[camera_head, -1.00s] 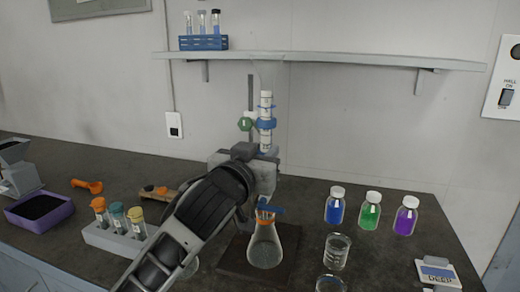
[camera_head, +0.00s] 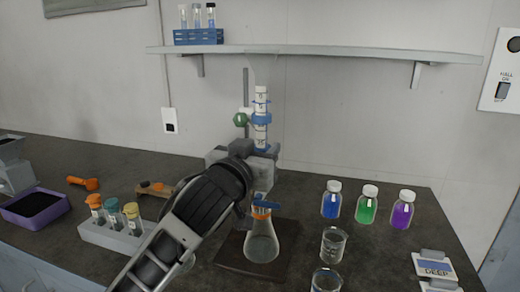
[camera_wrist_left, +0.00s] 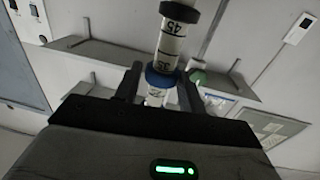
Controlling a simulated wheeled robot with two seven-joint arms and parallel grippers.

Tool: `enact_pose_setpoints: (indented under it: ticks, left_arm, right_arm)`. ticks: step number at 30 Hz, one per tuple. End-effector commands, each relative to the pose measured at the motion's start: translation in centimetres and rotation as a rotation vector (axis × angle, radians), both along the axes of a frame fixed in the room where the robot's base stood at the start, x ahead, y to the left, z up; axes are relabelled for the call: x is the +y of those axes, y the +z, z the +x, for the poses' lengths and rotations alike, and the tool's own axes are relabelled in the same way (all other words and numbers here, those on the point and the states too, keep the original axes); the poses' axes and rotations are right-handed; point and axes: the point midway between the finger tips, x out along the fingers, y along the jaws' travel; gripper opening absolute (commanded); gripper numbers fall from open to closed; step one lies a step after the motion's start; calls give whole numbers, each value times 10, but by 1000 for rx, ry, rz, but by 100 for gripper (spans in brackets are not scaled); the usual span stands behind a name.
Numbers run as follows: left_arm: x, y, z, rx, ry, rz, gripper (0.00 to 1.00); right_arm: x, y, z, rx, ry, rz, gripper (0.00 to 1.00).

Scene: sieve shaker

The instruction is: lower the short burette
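The short burette (camera_head: 261,103) is a white graduated tube with blue fittings, standing upright at the stand in the head view. It also shows in the left wrist view (camera_wrist_left: 171,45), with dark numbers and a blue collar (camera_wrist_left: 161,77). My left gripper (camera_head: 264,152) is at its lower part, covering some of it and the stand. In the left wrist view its fingers (camera_wrist_left: 159,84) stand apart on either side of the burette, with gaps beside the tube. The burette's lower end is hidden. A green knob (camera_head: 241,119) sits left of the tube. My right gripper is not in view.
A conical flask (camera_head: 262,243) stands on the dark stand base (camera_head: 232,262) below the gripper. Beakers (camera_head: 333,246) and coloured bottles (camera_head: 366,205) stand to the right. A vial rack (camera_head: 103,235) is left of my arm. A wall shelf (camera_head: 330,55) runs above.

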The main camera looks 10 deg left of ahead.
Motion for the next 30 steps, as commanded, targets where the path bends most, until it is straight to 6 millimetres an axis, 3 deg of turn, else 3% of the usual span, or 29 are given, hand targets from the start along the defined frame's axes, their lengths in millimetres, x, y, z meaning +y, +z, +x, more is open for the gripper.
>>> enact_pose_setpoints:
  ticks: [1, 15, 21, 30]
  left_arm:
    - [0, -4, 0, 0, 1, 0, 40]
    - [7, -3, -50, 0, 1, -1, 40]
    - [9, -2, -60, -1, 3, 1, 40]
    - [12, 31, -80, -4, 2, -2, 40]
  right_arm:
    - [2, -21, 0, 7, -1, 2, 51]
    - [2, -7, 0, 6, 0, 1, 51]
    - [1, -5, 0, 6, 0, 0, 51]
    - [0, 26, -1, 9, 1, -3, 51]
